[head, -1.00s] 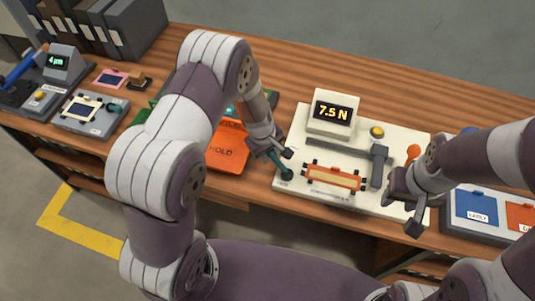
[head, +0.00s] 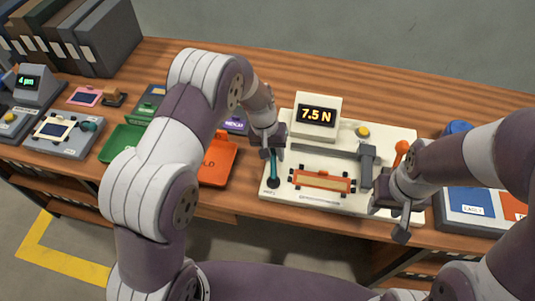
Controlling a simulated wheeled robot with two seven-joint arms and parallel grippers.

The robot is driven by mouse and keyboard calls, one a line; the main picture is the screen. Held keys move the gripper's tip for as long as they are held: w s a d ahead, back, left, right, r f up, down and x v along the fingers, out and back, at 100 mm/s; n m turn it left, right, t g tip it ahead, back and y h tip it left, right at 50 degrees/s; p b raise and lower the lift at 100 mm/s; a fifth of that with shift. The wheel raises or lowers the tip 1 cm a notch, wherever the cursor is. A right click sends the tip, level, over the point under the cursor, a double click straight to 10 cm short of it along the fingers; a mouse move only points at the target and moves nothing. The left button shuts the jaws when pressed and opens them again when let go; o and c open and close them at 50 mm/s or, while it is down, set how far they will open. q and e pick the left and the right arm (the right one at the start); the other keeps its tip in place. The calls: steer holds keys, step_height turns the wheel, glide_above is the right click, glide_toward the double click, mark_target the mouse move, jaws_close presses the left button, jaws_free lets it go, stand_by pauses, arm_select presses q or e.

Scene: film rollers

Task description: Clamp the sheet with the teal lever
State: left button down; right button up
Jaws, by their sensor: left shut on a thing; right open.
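The teal lever (head: 273,173) stands nearly upright at the left end of the cream tester base (head: 410,137). My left gripper (head: 272,153) is shut on the lever's upper part and hides its top. The orange-framed sheet (head: 322,181) lies flat on the base to the right of the lever, with dark clips around its edges. My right gripper (head: 391,218) is open and empty over the front right part of the base. An orange-knobbed lever (head: 401,149) stands behind it.
A display (head: 317,115) reads 7.5 N, with a yellow button (head: 362,132) beside it. A grey arm (head: 366,167) stands right of the sheet. Orange (head: 217,165) and green (head: 122,143) trays lie left, and a blue-and-orange tray (head: 449,222) lies right.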

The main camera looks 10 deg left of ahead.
arm_select(q)
steer(key=shift+w+d+m, duration=0.1)
steer(key=shift+d+m, duration=0.5)
steer(key=shift+m, duration=0.3)
steer(key=c, duration=0.8)
jaws_free()
steer(key=shift+d, duration=0.1)
steer(key=r, duration=0.4)
steer(key=a+r, duration=0.1)
steer(key=r, duration=0.3)
steer(key=a+r, duration=0.1)
steer(key=r, duration=0.3)
steer(key=shift+w+a+r, duration=0.2)
steer(key=shift+r, duration=0.05)
